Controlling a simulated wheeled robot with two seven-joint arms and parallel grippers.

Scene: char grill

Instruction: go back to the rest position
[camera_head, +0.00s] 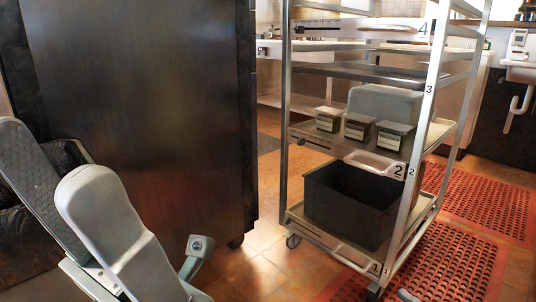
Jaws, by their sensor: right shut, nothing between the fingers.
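My right gripper (406,296) shows only as a small pale tip at the bottom edge, right of the rack's front caster. It is shut with nothing held, and the rest of it is cut off by the frame. Grey links of my left arm fill the lower left, in front of a dark cabinet. I cannot make out the left gripper's fingers there.
A wheeled metal rack (283,130) stands right of centre, with numbered shelves. It holds a black bin (345,208), several small labelled containers (359,127) and a grey box (385,102). A dark cabinet (150,110) stands at left. Red mats (455,265) lie on the tiled floor.

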